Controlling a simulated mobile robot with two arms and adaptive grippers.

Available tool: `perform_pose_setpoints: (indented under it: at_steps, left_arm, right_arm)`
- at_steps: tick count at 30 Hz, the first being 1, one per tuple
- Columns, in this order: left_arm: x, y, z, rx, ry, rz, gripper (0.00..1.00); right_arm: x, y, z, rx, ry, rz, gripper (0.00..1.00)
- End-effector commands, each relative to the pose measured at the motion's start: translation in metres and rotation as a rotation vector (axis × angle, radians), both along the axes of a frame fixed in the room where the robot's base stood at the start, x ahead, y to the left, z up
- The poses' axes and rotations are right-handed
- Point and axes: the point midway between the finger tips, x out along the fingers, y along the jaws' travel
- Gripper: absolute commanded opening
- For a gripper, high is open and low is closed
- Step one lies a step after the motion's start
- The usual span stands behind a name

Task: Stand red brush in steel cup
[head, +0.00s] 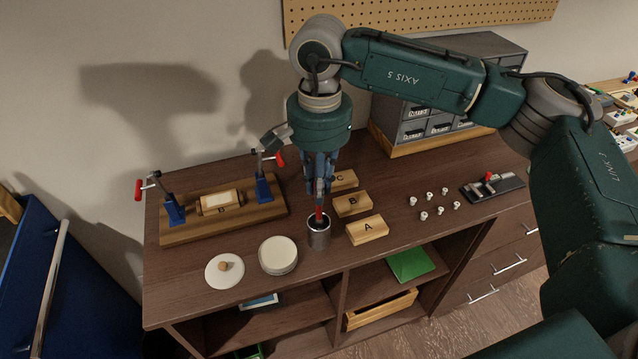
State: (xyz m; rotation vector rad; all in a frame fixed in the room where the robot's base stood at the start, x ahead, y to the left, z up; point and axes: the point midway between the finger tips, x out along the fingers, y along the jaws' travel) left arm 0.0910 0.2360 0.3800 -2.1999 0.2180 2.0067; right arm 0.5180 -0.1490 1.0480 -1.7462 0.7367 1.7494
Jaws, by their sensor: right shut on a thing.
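The steel cup (319,237) stands upright on the dark wooden cabinet top near its front edge. The red brush (319,214) is upright, with its lower end at or inside the cup's mouth; how deep it sits is too small to tell. My right gripper (319,199) points straight down above the cup and is shut on the red brush. My left gripper does not show.
Wooden blocks A (367,230), B (352,204) and C lie right of the cup. A round white container (278,255) and a white lid (224,271) lie left. A clamp board (222,213) is behind them. Several small white pieces (424,215) lie right.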

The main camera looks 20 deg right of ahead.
Motion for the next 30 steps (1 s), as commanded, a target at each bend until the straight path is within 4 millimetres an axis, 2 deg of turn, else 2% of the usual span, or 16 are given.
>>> perform_pose_setpoints:
  at_steps: [11, 12, 15, 25, 30]
  left_arm:
    - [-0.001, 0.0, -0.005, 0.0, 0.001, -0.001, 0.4]
    - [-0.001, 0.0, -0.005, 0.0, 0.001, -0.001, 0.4]
    - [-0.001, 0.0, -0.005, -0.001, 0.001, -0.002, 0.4]
    - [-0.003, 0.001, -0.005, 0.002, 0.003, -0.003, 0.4]
    - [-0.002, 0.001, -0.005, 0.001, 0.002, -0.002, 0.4]
  right_arm:
    - [0.0, 0.0, -0.005, 0.0, 0.0, 0.0, 0.0]
    - [0.0, 0.0, -0.005, 0.0, 0.0, 0.0, 0.18]
    - [0.0, 0.0, -0.005, 0.0, 0.0, 0.0, 0.38]
    - [0.0, 0.0, -0.003, 0.001, -0.001, 0.0, 0.38]
    - [0.001, 0.0, 0.018, 0.001, -0.004, -0.001, 0.38]
